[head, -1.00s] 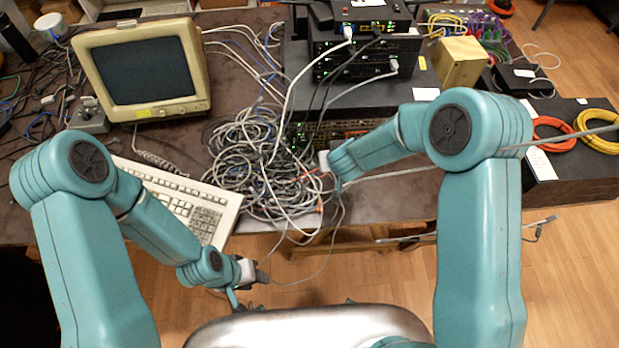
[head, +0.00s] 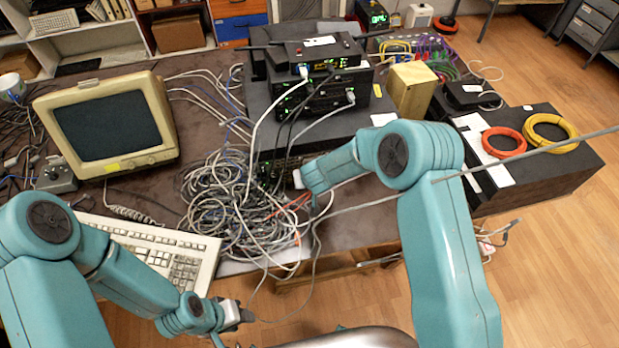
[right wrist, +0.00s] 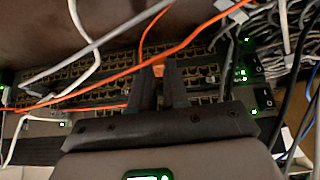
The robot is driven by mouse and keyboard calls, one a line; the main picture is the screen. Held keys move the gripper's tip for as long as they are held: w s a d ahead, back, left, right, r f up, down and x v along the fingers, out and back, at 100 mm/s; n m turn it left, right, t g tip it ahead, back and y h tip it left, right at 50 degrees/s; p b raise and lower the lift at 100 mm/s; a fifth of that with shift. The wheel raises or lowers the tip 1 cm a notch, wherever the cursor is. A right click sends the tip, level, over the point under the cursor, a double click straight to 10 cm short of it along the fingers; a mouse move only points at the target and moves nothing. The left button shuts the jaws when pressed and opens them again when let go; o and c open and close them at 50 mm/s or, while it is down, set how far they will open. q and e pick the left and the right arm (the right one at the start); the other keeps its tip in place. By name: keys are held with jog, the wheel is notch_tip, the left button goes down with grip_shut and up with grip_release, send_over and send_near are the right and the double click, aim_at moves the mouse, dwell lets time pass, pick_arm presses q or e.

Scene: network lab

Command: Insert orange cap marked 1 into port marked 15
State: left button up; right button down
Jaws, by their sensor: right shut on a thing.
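In the right wrist view my right gripper (right wrist: 159,72) is shut on a small orange cap (right wrist: 158,66), seen between its fingertips. Its mark cannot be read. The fingertips are in front of a rack switch (right wrist: 110,68) with rows of gold-coloured ports; whether the cap touches a port cannot be told. Port numbers are too small to read, so I cannot pick out port 15. In the head view my right gripper (head: 299,180) is at the front of the stack, mostly hidden. My left gripper (head: 240,314) is low, in front of the table, by a thin grey cable; its jaws are unclear.
Orange cables (right wrist: 200,35) and white cables (right wrist: 95,45) cross the switch front close to the fingers. A grey cable heap (head: 225,195) lies left of my right gripper. A keyboard (head: 160,250) and monitor (head: 110,125) stand at the left.

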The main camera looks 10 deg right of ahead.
dwell(0.7)
jog(key=shift+p, duration=0.35)
jog(key=shift+w, duration=0.1)
jog(key=shift+w+p, duration=0.8)
jog(key=shift+p, duration=0.75)
dwell(1.2)
jog(key=c, duration=1)
grip_release()
jog(key=shift+c, duration=0.2)
jog(key=shift+s+r, duration=0.2)
jog(key=shift+r, duration=0.15)
jog(key=v, duration=1.5)
jog(key=shift+s+r, duration=0.15)
jog(key=shift+r, duration=0.05)
